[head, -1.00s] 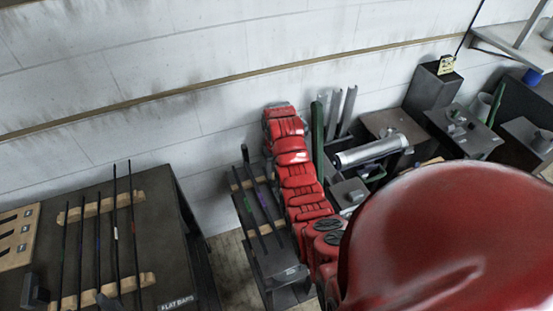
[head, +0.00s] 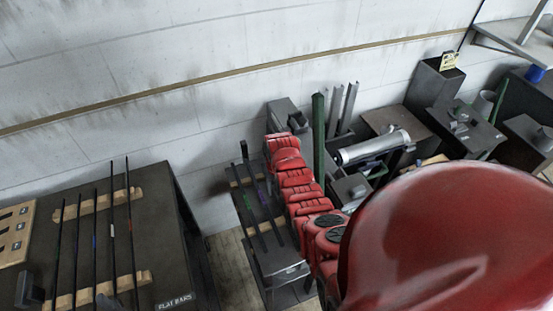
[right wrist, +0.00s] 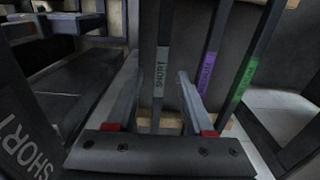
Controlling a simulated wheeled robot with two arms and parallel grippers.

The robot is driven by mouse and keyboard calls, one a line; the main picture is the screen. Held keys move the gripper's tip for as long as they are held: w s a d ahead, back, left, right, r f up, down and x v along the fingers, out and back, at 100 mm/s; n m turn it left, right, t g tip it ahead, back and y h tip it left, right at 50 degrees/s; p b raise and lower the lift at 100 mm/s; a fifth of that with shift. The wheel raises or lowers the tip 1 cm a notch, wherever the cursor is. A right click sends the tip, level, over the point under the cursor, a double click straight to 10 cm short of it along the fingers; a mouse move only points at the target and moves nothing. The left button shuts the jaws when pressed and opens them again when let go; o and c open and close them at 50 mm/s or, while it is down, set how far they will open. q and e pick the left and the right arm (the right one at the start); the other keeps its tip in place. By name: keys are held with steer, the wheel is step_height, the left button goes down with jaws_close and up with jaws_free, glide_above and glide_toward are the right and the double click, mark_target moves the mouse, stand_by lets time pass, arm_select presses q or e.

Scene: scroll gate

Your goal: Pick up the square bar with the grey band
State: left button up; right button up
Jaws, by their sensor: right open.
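The square bar with the grey band (right wrist: 164,25) shows in the right wrist view. Its grey band reads "SHORT". My right gripper (right wrist: 157,72) is open, and the bar appears between its two fingers; I cannot tell how far beyond the fingertips it is. A bar with a purple band (right wrist: 208,62) and a bar with a green band (right wrist: 243,80) lie to the right of it. In the head view, dark bars rest on a small stand (head: 278,262) left of my red right arm. The arm hides part of that area, and the right fingers cannot be made out there. My left gripper is not in view.
A dark table labelled "FLAT BARS" (head: 175,285) with several thin bars stands at the left. A green upright post (head: 318,140), a silver cylinder (head: 375,148) and grey blocks crowd the area right of my arm. A white wall (head: 230,60) is behind.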

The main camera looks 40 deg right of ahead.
steer(key=shift+f, duration=0.3)
jaws_close()
steer(key=shift+r, duration=0.1)
stand_by(1.2)
